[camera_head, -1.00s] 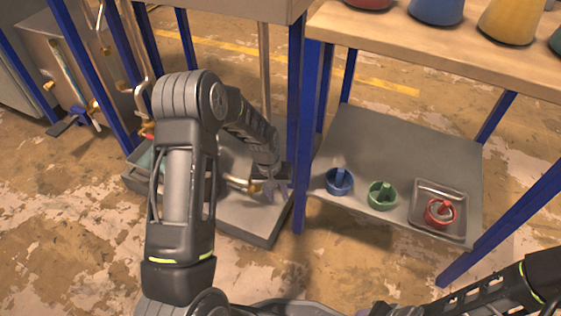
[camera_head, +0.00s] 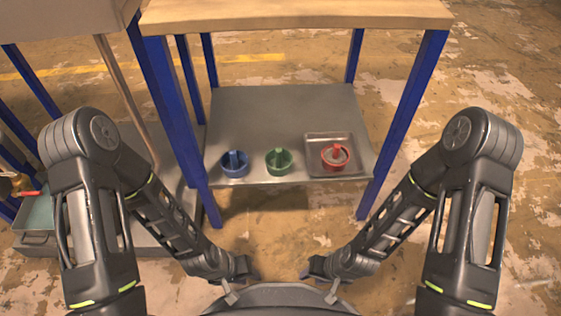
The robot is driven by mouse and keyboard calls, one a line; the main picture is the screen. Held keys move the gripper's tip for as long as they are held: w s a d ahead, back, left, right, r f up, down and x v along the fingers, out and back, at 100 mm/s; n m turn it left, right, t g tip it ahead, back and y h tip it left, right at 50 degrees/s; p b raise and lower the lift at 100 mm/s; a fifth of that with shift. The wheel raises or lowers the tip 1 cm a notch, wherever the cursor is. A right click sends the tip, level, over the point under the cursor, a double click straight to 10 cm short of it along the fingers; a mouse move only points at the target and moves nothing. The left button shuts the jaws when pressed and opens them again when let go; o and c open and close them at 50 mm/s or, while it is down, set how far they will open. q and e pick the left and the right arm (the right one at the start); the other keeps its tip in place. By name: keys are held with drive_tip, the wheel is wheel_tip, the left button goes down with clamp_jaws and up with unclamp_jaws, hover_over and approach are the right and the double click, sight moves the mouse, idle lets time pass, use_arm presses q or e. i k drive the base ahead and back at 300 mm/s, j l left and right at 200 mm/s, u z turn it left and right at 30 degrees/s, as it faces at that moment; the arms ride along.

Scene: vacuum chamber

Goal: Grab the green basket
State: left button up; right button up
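The green basket (camera_head: 279,161) is a small round bowl with an upright handle. It sits near the front edge of the grey lower shelf (camera_head: 285,110), between a blue basket (camera_head: 234,164) and a red basket (camera_head: 334,156). My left gripper (camera_head: 232,294) is low in front of the shelf, left of the green basket and apart from it. My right gripper (camera_head: 332,292) is low in front, right of the green basket and also apart from it. Both grippers are small and partly hidden by my own body, so their finger opening is unclear.
The red basket stands in a shallow metal tray (camera_head: 360,143). Blue table legs (camera_head: 401,125) flank the shelf, and a wooden tabletop (camera_head: 300,14) overhangs it. A grey bench with a metal box (camera_head: 36,238) is at the left. Open floor lies before the shelf.

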sight(278, 160)
drive_tip(key=l, duration=1.5)
drive_tip(key=k+l, duration=0.1)
drive_tip(key=l, duration=1.45)
drive_tip(key=i+u, duration=0.05)
